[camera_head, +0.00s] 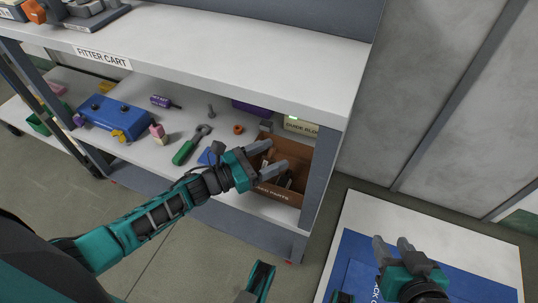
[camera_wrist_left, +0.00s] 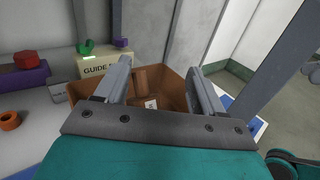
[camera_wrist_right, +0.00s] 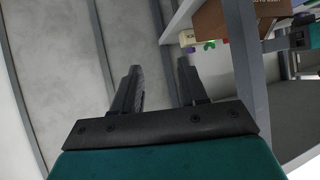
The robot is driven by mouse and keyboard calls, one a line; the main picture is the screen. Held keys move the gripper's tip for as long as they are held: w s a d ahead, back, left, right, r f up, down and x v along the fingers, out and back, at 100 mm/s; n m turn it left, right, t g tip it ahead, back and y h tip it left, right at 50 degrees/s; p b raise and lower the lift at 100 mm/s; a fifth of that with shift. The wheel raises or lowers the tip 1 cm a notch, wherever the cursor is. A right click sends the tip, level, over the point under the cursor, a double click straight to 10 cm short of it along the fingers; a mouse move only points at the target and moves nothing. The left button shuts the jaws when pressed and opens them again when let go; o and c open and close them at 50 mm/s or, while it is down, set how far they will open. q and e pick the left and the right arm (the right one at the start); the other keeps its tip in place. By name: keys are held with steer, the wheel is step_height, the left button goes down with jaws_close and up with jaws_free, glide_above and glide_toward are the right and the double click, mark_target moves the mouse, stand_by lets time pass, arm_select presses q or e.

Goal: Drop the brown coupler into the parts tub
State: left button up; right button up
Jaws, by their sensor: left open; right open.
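The parts tub (camera_head: 297,152) is an open brown box at the right end of the cart's lower shelf. It also shows in the left wrist view (camera_wrist_left: 88,89). My left gripper (camera_head: 272,155) is open over the tub, with nothing between its fingers in the left wrist view. A brown piece (camera_wrist_left: 140,79), which looks like the coupler, is inside the tub beyond the fingertips. Its lower part and whether it touches the floor of the tub are unclear. My right gripper (camera_head: 391,242) is open and empty, off to the right of the cart.
The shelf holds a blue toolbox (camera_head: 117,117), a green-handled wrench (camera_head: 190,146), an orange ring (camera_head: 238,128) and a guide block box (camera_head: 300,125). The upper shelf (camera_head: 230,45) overhangs, and a grey post (camera_head: 322,180) stands right of the tub. A blue-topped board (camera_head: 350,255) lies lower right.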

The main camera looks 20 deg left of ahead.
arm_select(q)
steer(key=shift+r, duration=0.25)
steer(key=p+v, duration=0.2)
steer(key=v, duration=0.9)
steer(key=s+d+r+m+g+y, duration=0.1)
steer(key=d+m+y, duration=0.3)
steer(key=m, duration=1.1)
steer(key=s+d+r+m+g+y, duration=0.1)
steer(key=s+d+m+y, duration=0.3)
steer(key=m, duration=1.2)
steer(key=shift+s+d+r+g, duration=0.25)
steer(key=shift+d+g, duration=0.35)
steer(key=shift+d, duration=0.4)
arm_select(e)
steer(key=shift+s+d+r, duration=0.15)
steer(key=shift+d+r, duration=0.15)
steer(key=shift+d, duration=0.05)
